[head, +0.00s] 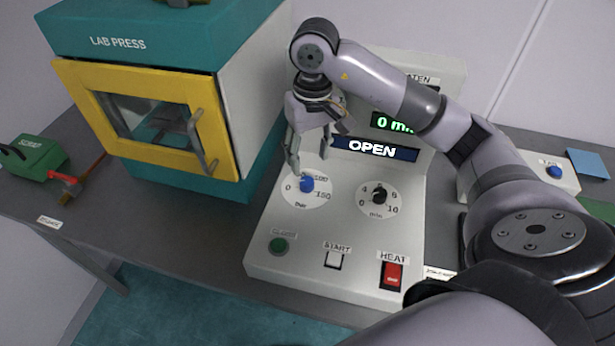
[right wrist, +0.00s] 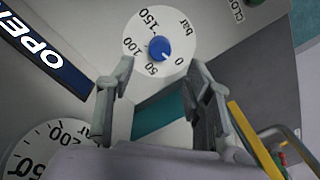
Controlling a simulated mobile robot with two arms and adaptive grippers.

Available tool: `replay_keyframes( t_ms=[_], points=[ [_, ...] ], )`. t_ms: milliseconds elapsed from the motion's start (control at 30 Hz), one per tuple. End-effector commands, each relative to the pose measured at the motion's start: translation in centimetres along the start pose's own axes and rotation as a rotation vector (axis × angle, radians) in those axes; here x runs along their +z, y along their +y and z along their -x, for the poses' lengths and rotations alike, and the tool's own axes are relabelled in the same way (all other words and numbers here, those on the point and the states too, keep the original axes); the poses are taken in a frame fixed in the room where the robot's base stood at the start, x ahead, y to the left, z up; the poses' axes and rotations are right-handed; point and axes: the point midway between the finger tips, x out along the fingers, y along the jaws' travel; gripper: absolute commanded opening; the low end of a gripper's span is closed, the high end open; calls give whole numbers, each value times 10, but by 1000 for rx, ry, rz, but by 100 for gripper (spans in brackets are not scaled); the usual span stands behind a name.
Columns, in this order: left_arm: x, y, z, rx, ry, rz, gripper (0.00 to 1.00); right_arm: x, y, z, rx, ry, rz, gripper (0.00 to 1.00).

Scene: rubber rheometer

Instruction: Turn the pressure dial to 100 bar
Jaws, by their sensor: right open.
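The pressure dial is a blue knob (head: 307,184) on a round white scale marked in bar, at the upper left of the sloped control panel. My right gripper (head: 309,160) is open just above and behind it, pointing down. In the right wrist view the knob (right wrist: 159,48) shows between and beyond the two spread fingertips (right wrist: 161,70), with no visible contact. Its scale reads 0, 50, 100 and 150; I cannot clearly read where the pointer stands. My left gripper is out of view.
A black min dial (head: 379,196) sits right of the pressure dial. Below are a green CLOSE button (head: 278,245), a START button (head: 334,260) and a red HEAT switch (head: 392,275). The display (head: 374,149) reads OPEN. The lab press (head: 150,110) stands close at left.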

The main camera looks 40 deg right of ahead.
Motion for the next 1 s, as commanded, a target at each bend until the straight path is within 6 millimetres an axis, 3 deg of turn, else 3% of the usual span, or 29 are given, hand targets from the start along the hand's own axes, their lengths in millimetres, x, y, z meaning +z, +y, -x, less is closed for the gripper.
replay_keyframes(
  t_ms=[200,400,800,1000],
  points=[
    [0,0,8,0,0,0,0,2,0,-40,0,-6,-2,47],
    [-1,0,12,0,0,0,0,1,0,-66,-1,-3,-2,47],
    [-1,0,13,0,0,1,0,0,0,-75,0,0,-1,47],
    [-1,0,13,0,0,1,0,0,0,-75,0,0,-1,34]
  ],
)
